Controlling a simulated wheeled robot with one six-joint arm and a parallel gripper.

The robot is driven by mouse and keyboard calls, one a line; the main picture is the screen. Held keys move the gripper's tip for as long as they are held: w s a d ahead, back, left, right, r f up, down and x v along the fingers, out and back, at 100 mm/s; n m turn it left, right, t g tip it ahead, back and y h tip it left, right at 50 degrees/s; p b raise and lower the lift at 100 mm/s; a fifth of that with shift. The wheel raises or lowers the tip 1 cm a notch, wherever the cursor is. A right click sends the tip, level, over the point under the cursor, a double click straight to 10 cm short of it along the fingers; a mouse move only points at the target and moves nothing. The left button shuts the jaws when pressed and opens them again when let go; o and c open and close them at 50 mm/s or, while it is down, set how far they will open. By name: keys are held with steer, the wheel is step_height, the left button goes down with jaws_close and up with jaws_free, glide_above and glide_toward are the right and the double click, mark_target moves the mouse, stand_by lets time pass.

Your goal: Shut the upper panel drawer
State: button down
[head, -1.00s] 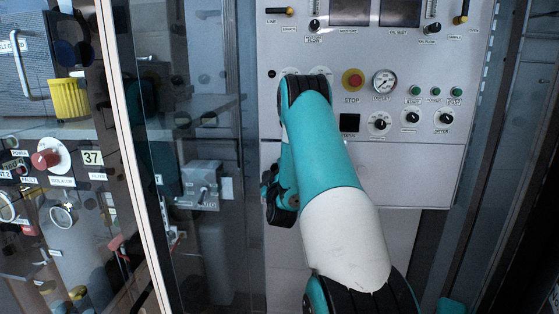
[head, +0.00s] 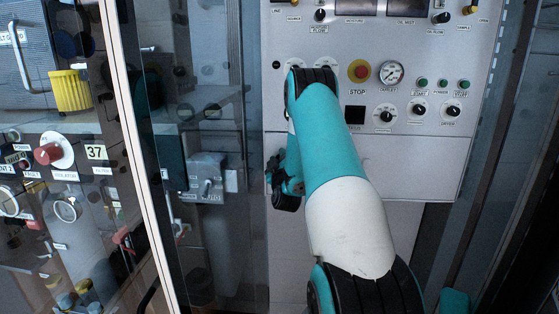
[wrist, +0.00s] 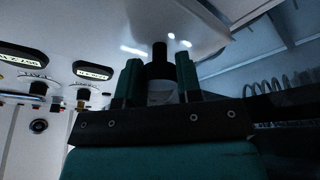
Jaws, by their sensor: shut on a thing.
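The grey control panel (head: 420,165) stands ahead in the head view, with a red stop button, a gauge and several knobs. A horizontal seam crosses it below the knobs. I cannot tell from this view which part is the upper drawer or how far it stands out. The handle meets a pale panel surface (wrist: 190,18).
A glass door with a pale frame edge (head: 136,150) stands left of the panel. Beyond it are a yellow ribbed cap (head: 70,91) and a red knob (head: 47,154). A dark cabinet frame borders the right. The wrist view shows a coiled cable (wrist: 285,88) at right.

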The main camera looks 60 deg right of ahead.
steer(key=shift+w+d+r, duration=0.1)
steer(key=shift+w+d, duration=0.15)
steer(key=shift+d, duration=0.25)
steer(key=shift+w+d+r, duration=0.1)
steer(key=shift+w+d, duration=0.1)
steer(key=shift+d, duration=0.3)
steer(key=shift+r, duration=0.1)
steer(key=c, duration=1)
jaws_free()
steer(key=shift+o, duration=1.1)
steer(key=shift+d, duration=0.1)
steer(key=shift+s+f, duration=0.1)
steer(key=shift+f, duration=0.15)
steer(key=shift+s+a+f+b, duration=0.15)
steer(key=shift+a+b, duration=0.05)
steer(key=shift+b, duration=0.15)
steer(key=b+v, duration=0.6)
steer(key=v, duration=1)
steer(key=shift+s+a, duration=0.3)
steer(key=shift+a, duration=0.05)
